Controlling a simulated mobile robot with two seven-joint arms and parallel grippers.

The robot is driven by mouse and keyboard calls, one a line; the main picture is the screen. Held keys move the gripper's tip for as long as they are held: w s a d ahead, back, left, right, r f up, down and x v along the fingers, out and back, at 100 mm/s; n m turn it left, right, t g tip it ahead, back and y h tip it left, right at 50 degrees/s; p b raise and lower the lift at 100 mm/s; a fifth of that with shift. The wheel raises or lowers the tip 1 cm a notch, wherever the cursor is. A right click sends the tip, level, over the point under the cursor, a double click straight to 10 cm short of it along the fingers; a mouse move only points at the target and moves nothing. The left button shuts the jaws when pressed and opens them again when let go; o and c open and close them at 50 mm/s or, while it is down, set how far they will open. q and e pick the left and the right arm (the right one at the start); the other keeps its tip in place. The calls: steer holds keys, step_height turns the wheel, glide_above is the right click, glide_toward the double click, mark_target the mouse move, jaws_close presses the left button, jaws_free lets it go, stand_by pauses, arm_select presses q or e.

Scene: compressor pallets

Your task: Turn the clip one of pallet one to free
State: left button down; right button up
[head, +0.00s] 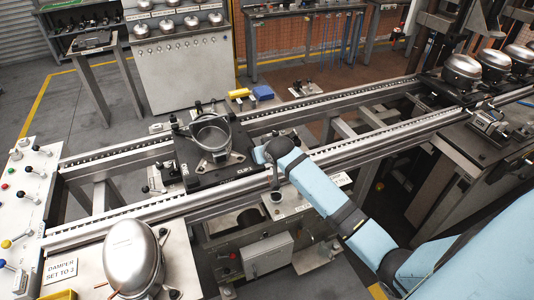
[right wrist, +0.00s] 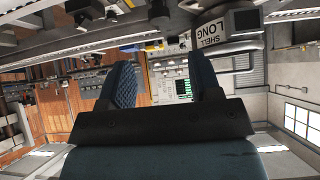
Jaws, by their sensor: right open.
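A dark pallet (head: 190,180) sits on the conveyor in the middle of the head view and carries an open, round metal compressor shell (head: 211,132). A label on the pallet's front right edge seems to read CLIP 1. The clip itself cannot be made out clearly; my gripper covers that corner. My right gripper (head: 259,154) is at the pallet's right edge, beside the label. In the right wrist view its two blue fingers stand apart with nothing between them (right wrist: 163,82). Contact with the clip cannot be told. My left gripper is not in view.
A domed compressor (head: 133,257) stands at the front left, near a button panel (head: 22,195). Conveyor rails (head: 110,219) run on both sides of the pallet. More domed compressors (head: 461,71) stand at the right. A block labelled SHELL LONG (right wrist: 228,22) shows in the right wrist view.

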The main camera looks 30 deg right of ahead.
steer(key=shift+v, duration=1.3)
steer(key=s+a+f+n+y, duration=0.25)
steer(key=s+a+f, duration=0.55)
steer(key=s, duration=0.4)
steer(key=s+a+f+n+t+y+p, duration=0.1)
steer(key=s+a, duration=0.3)
steer(key=s, duration=0.5)
steer(key=s+a+f+n+t+y+p, duration=0.1)
steer(key=s+a, duration=0.3)
steer(key=s, duration=0.6)
steer(key=shift+a+f, duration=0.4)
steer(key=shift+s+n, duration=0.15)
steer(key=shift+n, duration=0.1)
